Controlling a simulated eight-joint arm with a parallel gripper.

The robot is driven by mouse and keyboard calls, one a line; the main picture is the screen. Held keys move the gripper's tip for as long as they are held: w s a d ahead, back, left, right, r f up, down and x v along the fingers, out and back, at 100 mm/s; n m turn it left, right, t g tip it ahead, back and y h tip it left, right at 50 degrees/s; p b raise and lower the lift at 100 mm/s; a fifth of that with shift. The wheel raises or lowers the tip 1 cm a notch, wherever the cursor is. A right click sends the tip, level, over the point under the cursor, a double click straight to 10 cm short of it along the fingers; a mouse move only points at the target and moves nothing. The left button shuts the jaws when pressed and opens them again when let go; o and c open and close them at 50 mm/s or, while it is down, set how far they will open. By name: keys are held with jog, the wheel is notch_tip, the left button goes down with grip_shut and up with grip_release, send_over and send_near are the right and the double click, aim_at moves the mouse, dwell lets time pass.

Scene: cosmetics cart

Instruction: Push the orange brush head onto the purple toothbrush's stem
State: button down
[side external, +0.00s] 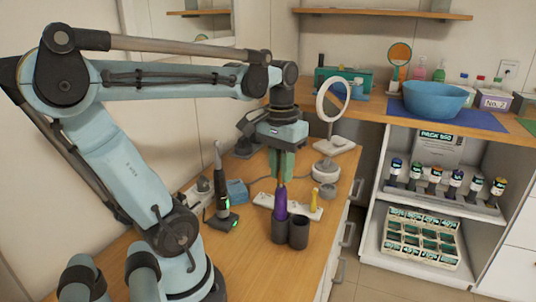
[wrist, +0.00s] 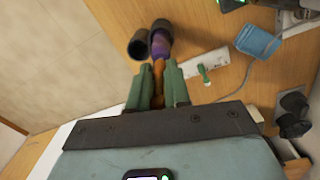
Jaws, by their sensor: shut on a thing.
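The purple toothbrush (side external: 281,203) stands upright in a dark grey cup (side external: 279,232) on the wooden counter; its lower part is hidden in the cup. In the wrist view the purple handle (wrist: 160,45) shows just beyond my fingertips. My gripper (side external: 281,176) is above the toothbrush, pointing down, its green fingers shut on the orange brush head (wrist: 158,74). The brush head is mostly hidden by the fingers in the side view. It is in line with the purple handle, but I cannot tell how far it is on the stem.
A second dark cup (side external: 299,234) stands right beside the toothbrush's cup.

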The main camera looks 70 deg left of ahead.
jog(key=shift+f, duration=0.55)
jog(key=c, duration=1)
grip_release()
jog(key=r, duration=1.2)
jog(key=shift+s+a, duration=0.1)
jog(key=shift+a, duration=0.1)
